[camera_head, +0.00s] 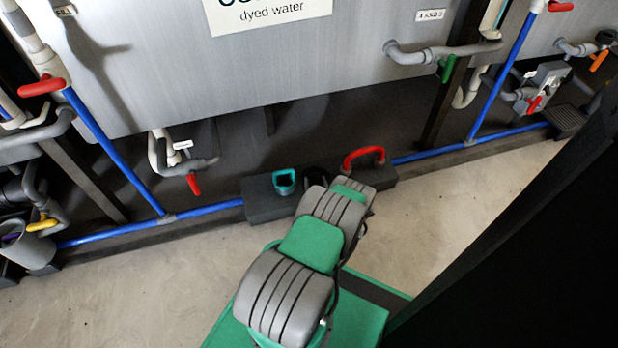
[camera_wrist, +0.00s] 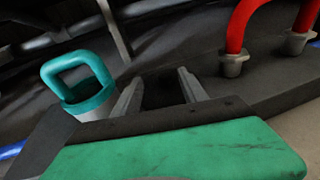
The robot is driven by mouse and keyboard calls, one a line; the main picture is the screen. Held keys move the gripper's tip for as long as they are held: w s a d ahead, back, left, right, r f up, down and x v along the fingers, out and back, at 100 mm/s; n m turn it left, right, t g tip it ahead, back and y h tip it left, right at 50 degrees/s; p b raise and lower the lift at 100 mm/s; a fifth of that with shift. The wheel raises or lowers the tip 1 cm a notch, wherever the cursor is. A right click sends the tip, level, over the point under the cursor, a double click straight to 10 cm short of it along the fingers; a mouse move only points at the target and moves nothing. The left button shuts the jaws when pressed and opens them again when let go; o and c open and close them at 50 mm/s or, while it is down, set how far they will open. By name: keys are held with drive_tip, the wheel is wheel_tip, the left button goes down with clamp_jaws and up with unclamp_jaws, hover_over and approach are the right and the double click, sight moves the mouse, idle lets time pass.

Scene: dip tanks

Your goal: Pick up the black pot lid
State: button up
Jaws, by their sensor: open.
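In the head view a black shape (camera_head: 316,176), which looks like the black pot lid, stands on the dark block between a teal-handled item and a red handle. My arm hides part of it. In the wrist view a black form (camera_wrist: 163,91) lies between the two grey fingers of my gripper (camera_wrist: 160,77); its outline is hard to make out against the dark block. The fingers are apart, one on each side of it. I cannot tell whether they touch it. My gripper is hidden behind my arm in the head view.
The teal-handled item (camera_wrist: 83,85) is close on the left of my fingers; it also shows in the head view (camera_head: 285,182). The red handle (camera_wrist: 240,25) rises at right. Blue pipes (camera_head: 205,209) run along the tank's base. Concrete floor (camera_head: 450,215) is clear at right.

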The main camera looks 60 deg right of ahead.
sight(316, 175)
drive_tip(key=b+x, duration=0.2)
drive_tip(key=x, duration=0.1)
drive_tip(key=f+b+x, duration=0.1)
drive_tip(key=x, duration=0.1)
drive_tip(key=shift+s+d, duration=0.2)
drive_tip(key=shift+s, duration=0.1)
drive_tip(key=shift+w+d, duration=0.1)
drive_tip(key=shift+r, duration=0.1)
clamp_jaws()
